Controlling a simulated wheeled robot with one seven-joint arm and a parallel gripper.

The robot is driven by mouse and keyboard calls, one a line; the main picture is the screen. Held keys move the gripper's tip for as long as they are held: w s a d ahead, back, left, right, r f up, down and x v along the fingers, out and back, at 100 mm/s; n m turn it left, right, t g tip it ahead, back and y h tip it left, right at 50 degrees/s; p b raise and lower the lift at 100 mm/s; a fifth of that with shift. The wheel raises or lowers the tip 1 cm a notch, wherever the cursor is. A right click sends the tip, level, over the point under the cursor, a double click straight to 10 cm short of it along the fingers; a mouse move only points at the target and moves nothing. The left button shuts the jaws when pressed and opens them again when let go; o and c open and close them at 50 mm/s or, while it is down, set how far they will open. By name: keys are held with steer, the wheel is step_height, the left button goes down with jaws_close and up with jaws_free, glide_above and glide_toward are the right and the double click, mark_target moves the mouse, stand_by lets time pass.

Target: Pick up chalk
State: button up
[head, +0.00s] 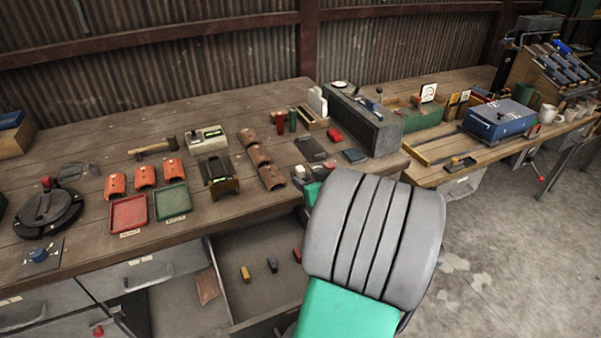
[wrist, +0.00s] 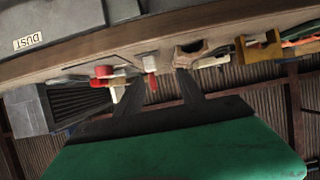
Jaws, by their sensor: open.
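Small stick-like pieces lie in the open drawer (head: 285,300) in the head view: a yellow one (head: 245,274), a dark blue one (head: 272,265) and a red one (head: 297,255). They may be chalk, but they are too small to tell. My gripper (wrist: 156,80) shows in the wrist view as two dark fingers, spread apart with nothing held between them. It faces the bench edge. In the head view my arm hides most of it. No chalk can be made out for sure in the wrist view.
The wooden bench (head: 100,92) carries a hammer (head: 152,149), a red tray (head: 128,214), a green tray (head: 172,200) and a grey ribbed box (head: 362,118). A blue case (head: 499,118) stands on the right bench. The concrete floor (head: 520,255) at right is clear.

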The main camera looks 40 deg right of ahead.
mark_target(302, 172)
steer(key=w+d+f, duration=0.1)
steer(key=w, duration=0.1)
steer(key=w+d+f+p, duration=0.1)
steer(key=w, duration=0.1)
steer(key=w+d+f, duration=0.1)
steer(key=w, duration=0.1)
steer(key=shift+d+f+p, duration=0.2)
steer(key=shift+d+p, duration=0.1)
steer(key=shift+d, duration=0.05)
jaws_close()
stand_by(0.3)
